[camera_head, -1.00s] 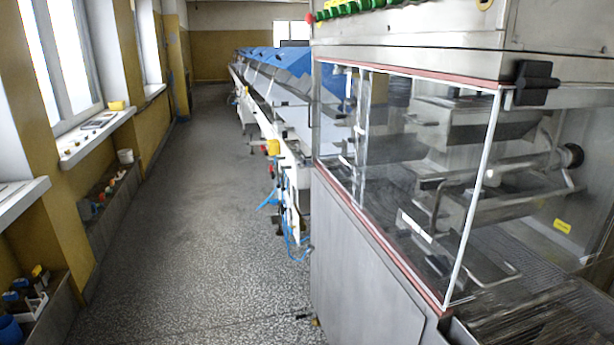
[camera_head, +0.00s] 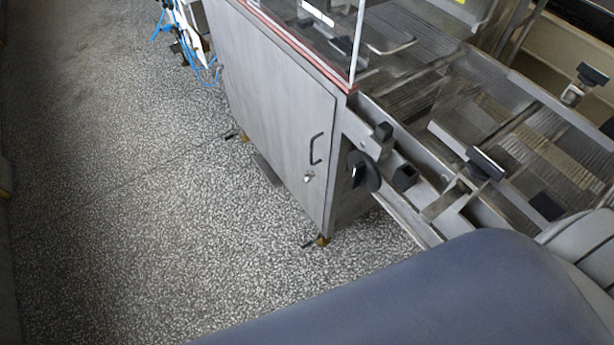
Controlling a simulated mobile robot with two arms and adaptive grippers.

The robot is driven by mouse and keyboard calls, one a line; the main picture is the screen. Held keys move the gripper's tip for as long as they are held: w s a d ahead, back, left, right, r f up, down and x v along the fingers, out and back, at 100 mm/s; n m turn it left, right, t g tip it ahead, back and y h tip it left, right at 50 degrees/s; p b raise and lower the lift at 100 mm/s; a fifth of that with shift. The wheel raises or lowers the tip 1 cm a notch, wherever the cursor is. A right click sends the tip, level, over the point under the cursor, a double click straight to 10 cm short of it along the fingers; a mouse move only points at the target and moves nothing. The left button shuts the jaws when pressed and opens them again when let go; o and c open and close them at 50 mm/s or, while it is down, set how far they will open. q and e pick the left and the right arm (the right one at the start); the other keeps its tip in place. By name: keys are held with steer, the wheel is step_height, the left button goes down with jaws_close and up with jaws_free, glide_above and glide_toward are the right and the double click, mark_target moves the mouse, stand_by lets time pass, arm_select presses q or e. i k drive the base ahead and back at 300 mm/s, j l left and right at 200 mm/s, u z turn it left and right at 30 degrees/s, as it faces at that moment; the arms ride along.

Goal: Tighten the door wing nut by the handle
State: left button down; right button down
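The grey metal cabinet door (camera_head: 265,110) is shut, on the side of the machine. Its dark handle (camera_head: 316,148) stands upright near the door's right edge. A small silver wing nut (camera_head: 309,176) sits just below the handle; it is too small to tell how far it is turned. Neither of my grippers is in view, so nothing is seen touching the door, the handle or the wing nut.
Speckled floor (camera_head: 130,220) lies clear left of the cabinet. A black knob (camera_head: 362,172) and metal rails (camera_head: 400,210) stick out right of the door. The mesh conveyor (camera_head: 440,85) lies behind. A large blue-grey rounded shape covers the lower right.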

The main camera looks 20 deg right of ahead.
mark_target(309, 175)
steer(key=i+j+z, duration=0.1)
steer(key=z, duration=0.7)
